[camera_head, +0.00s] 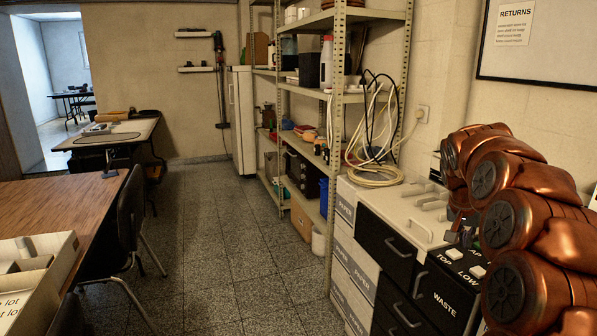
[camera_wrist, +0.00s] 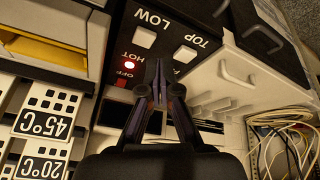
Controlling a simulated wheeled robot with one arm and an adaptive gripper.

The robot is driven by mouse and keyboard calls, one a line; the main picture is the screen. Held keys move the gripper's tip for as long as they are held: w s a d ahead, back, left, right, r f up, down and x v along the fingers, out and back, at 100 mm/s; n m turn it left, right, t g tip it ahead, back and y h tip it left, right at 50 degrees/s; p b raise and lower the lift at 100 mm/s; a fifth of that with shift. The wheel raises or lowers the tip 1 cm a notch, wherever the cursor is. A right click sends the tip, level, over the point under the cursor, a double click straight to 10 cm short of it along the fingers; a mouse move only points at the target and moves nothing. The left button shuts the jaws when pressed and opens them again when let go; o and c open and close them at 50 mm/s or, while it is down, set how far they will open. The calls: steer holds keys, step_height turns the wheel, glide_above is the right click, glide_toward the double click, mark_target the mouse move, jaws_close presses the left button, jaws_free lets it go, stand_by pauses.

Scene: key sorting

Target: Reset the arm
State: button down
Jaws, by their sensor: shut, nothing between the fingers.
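My gripper (camera_wrist: 159,70) shows in the wrist view with its two dark fingers together and nothing between them. Its fingertips appear over a black panel (camera_wrist: 163,18) marked LOW, TOP, HOT and OFF. I cannot tell whether the fingertips touch the panel. In the head view my copper arm is bent at the right, over the end of the counter, and mostly hides the gripper. The black panel (camera_head: 462,262) with TOP and LOW also shows there, above a front marked WASTE.
White holders marked 45°C (camera_wrist: 45,122) and 20°C (camera_wrist: 42,165) lie left of the fingers. A counter (camera_head: 393,203) with coiled cables (camera_head: 372,172) runs beside metal shelves (camera_head: 337,110). A wooden table (camera_head: 60,205) and chair (camera_head: 128,225) stand left. The floor between (camera_head: 225,235) is clear.

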steer(key=s+a+f+n+g+y, duration=0.1)
steer(key=s+a+f+n, duration=0.15)
steer(key=s+a, duration=0.6)
steer(key=s+a+f+n+g+y, duration=0.1)
steer(key=s+a+f+n, duration=0.15)
steer(key=s+a, duration=0.6)
steer(key=s+a+f+n+g+y, duration=0.1)
steer(key=s+a+f, duration=0.1)
steer(key=s, duration=0.7)
steer(key=s+a+f+n+g, duration=0.1)
steer(key=s+a+f, duration=0.15)
steer(key=s, duration=0.65)
steer(key=s+a+f+n+g+y, duration=0.1)
steer(key=s+a+f+g, duration=0.1)
steer(key=s, duration=0.7)
step_height(320, 180, up, 17)
steer(key=w+t+p, duration=0.1)
steer(key=p, duration=1.5)
steer(key=shift+d+t, duration=0.15)
steer(key=shift+t, duration=0.15)
steer(key=shift+w, duration=0.1)
